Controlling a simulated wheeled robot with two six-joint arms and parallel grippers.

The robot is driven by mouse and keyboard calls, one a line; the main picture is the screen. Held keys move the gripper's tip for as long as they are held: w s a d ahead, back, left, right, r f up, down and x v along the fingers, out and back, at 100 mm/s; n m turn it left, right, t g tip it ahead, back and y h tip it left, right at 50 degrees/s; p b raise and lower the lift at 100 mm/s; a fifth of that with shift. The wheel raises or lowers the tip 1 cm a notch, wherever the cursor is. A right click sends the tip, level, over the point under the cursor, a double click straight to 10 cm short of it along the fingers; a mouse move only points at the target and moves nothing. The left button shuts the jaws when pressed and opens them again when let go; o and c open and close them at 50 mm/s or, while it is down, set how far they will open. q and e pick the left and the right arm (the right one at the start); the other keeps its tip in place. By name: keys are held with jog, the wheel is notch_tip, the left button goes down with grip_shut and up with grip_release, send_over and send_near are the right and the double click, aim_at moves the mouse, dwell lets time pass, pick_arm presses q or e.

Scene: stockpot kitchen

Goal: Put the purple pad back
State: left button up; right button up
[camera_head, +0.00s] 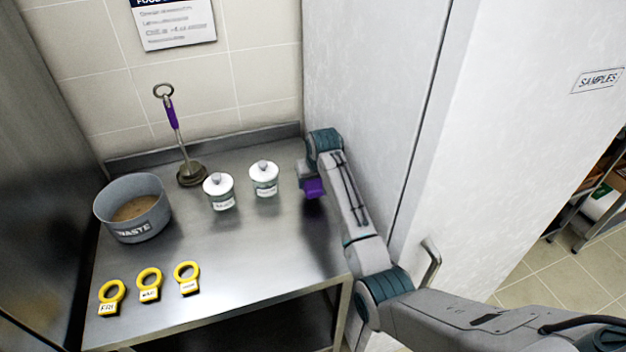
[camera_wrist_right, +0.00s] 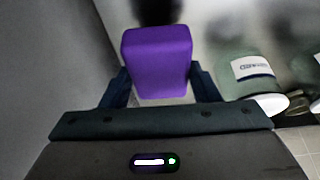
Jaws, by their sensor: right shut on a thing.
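The purple pad (camera_head: 314,188) is a small purple block at the right end of the steel table, near the white wall panel. In the right wrist view the pad (camera_wrist_right: 157,62) sits between the two dark fingers of my right gripper (camera_wrist_right: 162,85), which is shut on it. In the head view my right gripper (camera_head: 308,176) is partly hidden by its own arm. I cannot tell whether the pad touches the table. My left gripper is not in view.
Two white-lidded jars (camera_head: 219,191) (camera_head: 264,178) stand left of the pad on the steel table (camera_head: 245,240). A purple-handled tool (camera_head: 173,115), a waste pot (camera_head: 133,208) and several yellow ring tags (camera_head: 149,284) are further left. The front right tabletop is clear.

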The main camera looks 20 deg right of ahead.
aim_at(313, 183)
jog(key=shift+w+d+f, duration=0.1)
jog(key=shift+w+d, duration=0.05)
jog(key=shift+w, duration=0.5)
jog(key=shift+w+d+f, duration=0.1)
jog(key=shift+w+d, duration=0.05)
jog(key=shift+w, duration=0.45)
notch_tip(313, 183, down, 3)
jog(key=shift+r+p, duration=0.2)
jog(key=shift+p, duration=0.8)
jog(key=shift+f, duration=0.45)
jog(key=shift+f, duration=0.1)
jog(key=o, duration=1)
jog(key=shift+c, duration=0.2)
jog(key=b+v, duration=0.2)
jog(key=v, duration=1)
